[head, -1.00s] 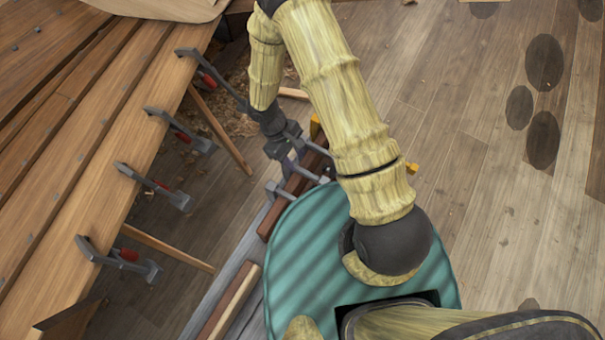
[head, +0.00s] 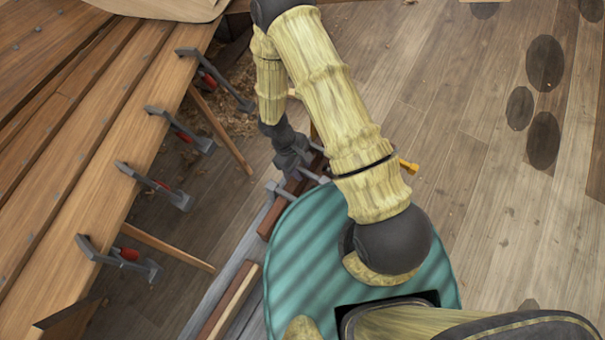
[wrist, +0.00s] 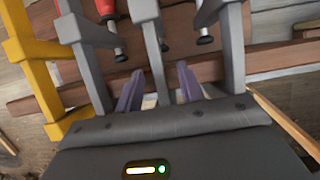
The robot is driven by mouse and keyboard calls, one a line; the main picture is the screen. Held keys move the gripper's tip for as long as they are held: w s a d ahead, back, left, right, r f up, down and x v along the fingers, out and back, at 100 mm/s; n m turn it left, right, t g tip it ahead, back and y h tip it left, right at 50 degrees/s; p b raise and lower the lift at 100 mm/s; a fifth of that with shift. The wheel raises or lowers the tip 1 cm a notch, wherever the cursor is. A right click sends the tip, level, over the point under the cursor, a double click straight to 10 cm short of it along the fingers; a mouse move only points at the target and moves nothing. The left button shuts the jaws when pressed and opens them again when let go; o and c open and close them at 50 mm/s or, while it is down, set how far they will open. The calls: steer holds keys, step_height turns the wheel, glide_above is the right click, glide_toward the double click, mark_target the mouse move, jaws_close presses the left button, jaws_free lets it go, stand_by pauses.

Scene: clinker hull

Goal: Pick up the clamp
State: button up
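In the wrist view, several clamps stand side by side over a reddish-brown timber. A grey clamp (wrist: 146,28) has its bar running down between the two fingers of my gripper (wrist: 160,84). The fingers are apart on either side of that bar, and I see no clear contact. Another grey clamp (wrist: 84,45) stands to the left and one (wrist: 232,45) to the right. A yellow clamp (wrist: 32,75) is at the far left. In the head view, my gripper (head: 295,168) is low beside the timber, its fingertips partly hidden among grey clamp parts (head: 282,193).
Several red-handled grey clamps, one of them nearest (head: 125,258), grip the hull's plank edge (head: 100,150) on the left. A yellow clamp part (head: 408,166) shows right of my arm. The timber (head: 270,220) lies beside my teal base.

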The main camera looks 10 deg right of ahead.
jaws_close()
stand_by(1.3)
